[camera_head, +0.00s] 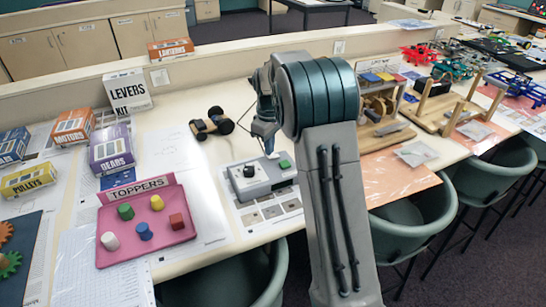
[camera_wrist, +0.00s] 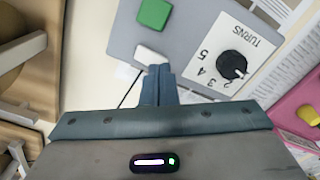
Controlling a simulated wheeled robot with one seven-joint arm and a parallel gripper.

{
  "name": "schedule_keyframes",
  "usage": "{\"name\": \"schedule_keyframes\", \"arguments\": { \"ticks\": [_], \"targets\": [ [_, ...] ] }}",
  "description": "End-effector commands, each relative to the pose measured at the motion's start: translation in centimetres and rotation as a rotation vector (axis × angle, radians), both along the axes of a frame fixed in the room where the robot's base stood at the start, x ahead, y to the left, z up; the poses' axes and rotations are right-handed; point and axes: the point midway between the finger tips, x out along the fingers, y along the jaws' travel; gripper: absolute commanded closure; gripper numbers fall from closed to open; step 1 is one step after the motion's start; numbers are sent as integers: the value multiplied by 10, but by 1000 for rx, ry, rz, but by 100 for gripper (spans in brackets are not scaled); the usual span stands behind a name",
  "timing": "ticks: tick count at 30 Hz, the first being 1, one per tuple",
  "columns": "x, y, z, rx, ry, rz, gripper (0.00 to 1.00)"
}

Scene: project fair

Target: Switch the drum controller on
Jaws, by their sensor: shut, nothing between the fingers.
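The drum controller (camera_head: 263,186) is a grey box on the table, with a black knob (camera_head: 248,171) and a green button (camera_head: 284,164). In the wrist view the controller (camera_wrist: 188,40) shows its green button (camera_wrist: 153,13), a small white part (camera_wrist: 148,54), and the black knob (camera_wrist: 231,65) on a white dial marked TURNS. My gripper (camera_head: 269,150) points down at the controller's far edge. In the wrist view its shut, empty fingertips (camera_wrist: 158,70) are beside the white part and partly cover it. I cannot tell whether they touch it.
A pink tray labelled TOPPERS (camera_head: 115,243) with several coloured pieces lies left of the controller. A small wheeled cart (camera_head: 212,123) stands behind it. Wooden models (camera_head: 380,110) stand to the right. Printed sheets lie around, and green chairs (camera_head: 405,228) line the front edge.

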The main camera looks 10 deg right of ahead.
Motion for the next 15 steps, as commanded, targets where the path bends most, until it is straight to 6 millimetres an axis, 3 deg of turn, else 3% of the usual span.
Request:
{"name": "schedule_keyframes", "arguments": {
  "ticks": [15],
  "targets": [
    [0,0,-9,-1,1,0,100]
  ]
}}
